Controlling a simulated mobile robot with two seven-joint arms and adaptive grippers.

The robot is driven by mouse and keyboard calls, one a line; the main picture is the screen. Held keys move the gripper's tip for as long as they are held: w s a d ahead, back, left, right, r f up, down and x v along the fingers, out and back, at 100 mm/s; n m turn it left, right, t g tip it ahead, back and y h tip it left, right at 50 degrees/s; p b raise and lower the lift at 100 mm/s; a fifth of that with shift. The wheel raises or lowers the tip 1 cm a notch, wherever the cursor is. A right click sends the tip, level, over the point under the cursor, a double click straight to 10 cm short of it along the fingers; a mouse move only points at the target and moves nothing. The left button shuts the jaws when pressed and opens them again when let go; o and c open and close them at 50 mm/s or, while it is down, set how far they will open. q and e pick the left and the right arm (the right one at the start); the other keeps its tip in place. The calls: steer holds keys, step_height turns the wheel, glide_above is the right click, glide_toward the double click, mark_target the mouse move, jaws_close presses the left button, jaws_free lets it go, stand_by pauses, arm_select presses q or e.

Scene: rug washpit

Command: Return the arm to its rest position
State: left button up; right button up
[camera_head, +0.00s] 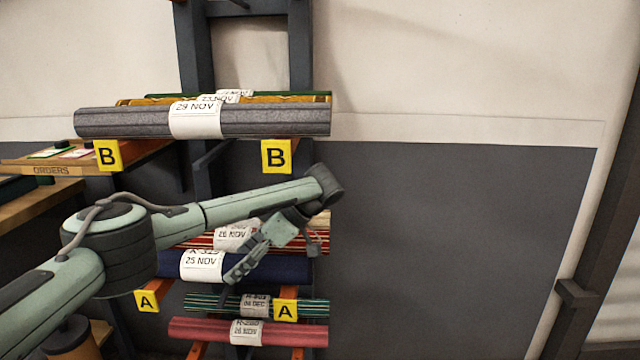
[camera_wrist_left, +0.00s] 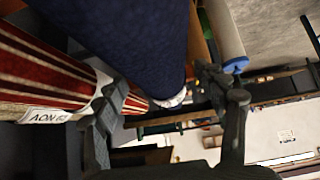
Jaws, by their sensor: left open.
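My left arm comes in from the left in the head view, and its left gripper (camera_head: 280,262) hangs in front of the rolled rugs on the rack's A level. In the left wrist view the left gripper (camera_wrist_left: 172,105) is open, with nothing between its fingers. A dark blue rug roll (camera_wrist_left: 135,40) is close beyond the fingers; it also shows in the head view (camera_head: 170,264) with a 25 NOV label. A red-and-cream striped roll (camera_wrist_left: 45,75) lies beside it. I cannot tell whether the fingers touch either roll. My right gripper is not in view.
A grey roll (camera_head: 280,121) labelled 29 NOV lies on the upper B arms, above my forearm. A green striped roll (camera_head: 205,303) and a red roll (camera_head: 290,334) lie lower. An orders shelf (camera_head: 60,171) is at the left. The space before the wall (camera_head: 450,230) at right is clear.

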mark_target(225, 255)
arm_select(q)
steer(key=a, duration=0.5)
steer(key=shift+a, duration=0.25)
steer(key=shift+a+f+p, duration=0.4)
steer(key=shift+a+p, duration=0.1)
steer(key=shift+b+v, duration=0.3)
steer(key=shift+v, duration=0.85)
steer(key=shift+w+d, duration=0.15)
steer(key=shift+d, duration=0.6)
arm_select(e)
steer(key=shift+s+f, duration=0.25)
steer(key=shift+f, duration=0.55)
